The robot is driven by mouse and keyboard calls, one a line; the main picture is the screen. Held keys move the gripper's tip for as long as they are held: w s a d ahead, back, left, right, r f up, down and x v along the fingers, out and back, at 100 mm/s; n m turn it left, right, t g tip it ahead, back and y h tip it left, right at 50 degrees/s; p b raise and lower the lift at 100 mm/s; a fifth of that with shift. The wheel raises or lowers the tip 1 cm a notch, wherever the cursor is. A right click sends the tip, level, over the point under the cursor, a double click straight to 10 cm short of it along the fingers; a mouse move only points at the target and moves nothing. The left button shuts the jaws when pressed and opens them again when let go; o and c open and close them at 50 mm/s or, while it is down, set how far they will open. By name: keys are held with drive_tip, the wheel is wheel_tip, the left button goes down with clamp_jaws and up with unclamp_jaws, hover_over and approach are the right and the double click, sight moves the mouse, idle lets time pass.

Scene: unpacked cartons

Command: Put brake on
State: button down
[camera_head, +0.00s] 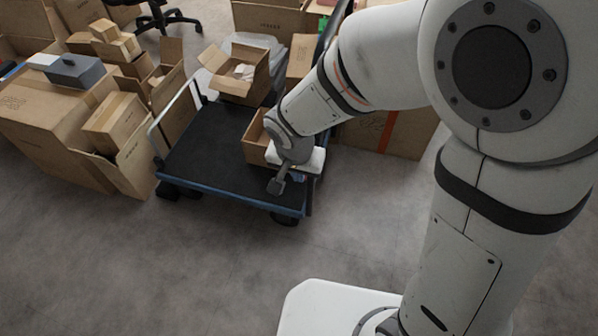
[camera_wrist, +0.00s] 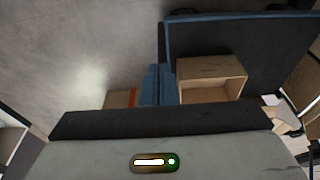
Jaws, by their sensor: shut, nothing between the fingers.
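The trolley (camera_head: 203,150) has a dark deck with a blue edge and stands on the grey floor. Its front right wheel (camera_head: 286,220) shows dark under the near right corner. No brake lever can be made out in either view. My gripper (camera_head: 276,188) is shut and empty, pointing down over the near right part of the deck. I cannot tell whether it touches the deck. In the wrist view the trolley deck (camera_wrist: 200,40) is at the upper right; the fingertips do not show there.
An open carton (camera_head: 255,140) sits on the deck beside my wrist and also shows in the wrist view (camera_wrist: 211,68). Another open carton (camera_head: 240,78) is at the trolley's far end. Stacked cartons (camera_head: 60,130) crowd the left. The floor in front (camera_head: 150,265) is clear.

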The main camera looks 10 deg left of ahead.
drive_tip(key=shift+r, duration=0.15)
drive_tip(key=shift+r+p, duration=0.55)
drive_tip(key=shift+r, duration=0.15)
drive_tip(key=s+r+p, duration=0.4)
drive_tip(key=s+r, duration=0.3)
drive_tip(key=s, duration=0.4)
drive_tip(key=shift+a+r, duration=0.4)
